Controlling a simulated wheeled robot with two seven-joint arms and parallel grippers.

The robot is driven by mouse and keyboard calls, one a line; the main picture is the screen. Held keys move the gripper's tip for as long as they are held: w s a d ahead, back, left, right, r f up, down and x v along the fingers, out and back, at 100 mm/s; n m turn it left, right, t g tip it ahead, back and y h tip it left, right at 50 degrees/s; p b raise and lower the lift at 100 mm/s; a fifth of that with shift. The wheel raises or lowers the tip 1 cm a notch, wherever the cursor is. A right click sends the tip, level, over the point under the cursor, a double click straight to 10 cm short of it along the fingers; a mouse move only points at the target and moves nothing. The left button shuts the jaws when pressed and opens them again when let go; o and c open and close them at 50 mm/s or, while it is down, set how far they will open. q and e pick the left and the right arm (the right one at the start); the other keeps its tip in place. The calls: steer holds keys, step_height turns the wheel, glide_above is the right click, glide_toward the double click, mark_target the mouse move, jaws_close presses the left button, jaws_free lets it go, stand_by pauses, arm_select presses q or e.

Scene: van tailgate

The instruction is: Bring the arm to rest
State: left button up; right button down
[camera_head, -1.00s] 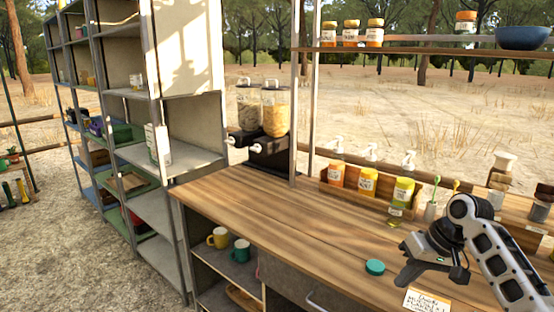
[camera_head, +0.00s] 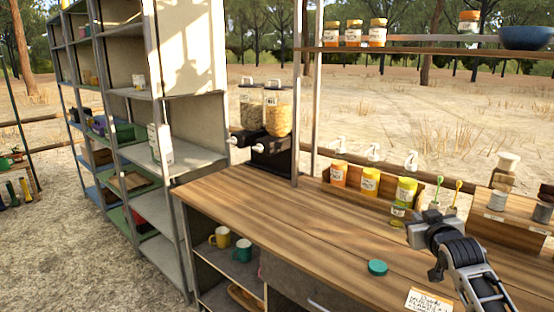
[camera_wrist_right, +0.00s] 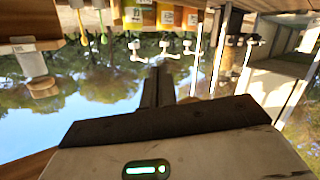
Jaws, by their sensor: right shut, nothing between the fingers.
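My right arm comes in from the lower right in the head view. Its gripper (camera_head: 412,222) is over the back right of the wooden counter (camera_head: 270,210), close in front of the yellow-green bottle. In the right wrist view the dark fingers (camera_wrist_right: 158,82) are together with nothing between them. That view is upside down, with the bottles along its top edge. My left gripper is not in view.
Pump bottles (camera_head: 370,181) stand in a wooden rack at the counter's back. A teal lid (camera_head: 377,267) and a label card (camera_head: 428,301) lie near the front. Cereal dispensers (camera_head: 277,110) stand at the back left. The counter's left part is clear.

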steer(key=s+a+f+n+g+y, duration=0.1)
steer(key=s+a+f, duration=0.4)
steer(key=s+f, duration=0.3)
steer(key=s+a+f+n+y, duration=0.1)
steer(key=s+a+f+y, duration=0.1)
steer(key=s+a+f, duration=0.45)
steer(key=s+a+f+g, duration=0.1)
steer(key=s+f, duration=0.3)
steer(key=s, duration=0.4)
steer(key=s+a+f+g+y, duration=0.1)
steer(key=s+a+f, duration=0.3)
steer(key=s, duration=0.4)
steer(key=s+a+f+g, duration=0.2)
steer(key=s+f, duration=0.2)
steer(key=s, duration=0.4)
steer(key=shift+a+m, duration=0.3)
steer(key=shift+m, duration=0.1)
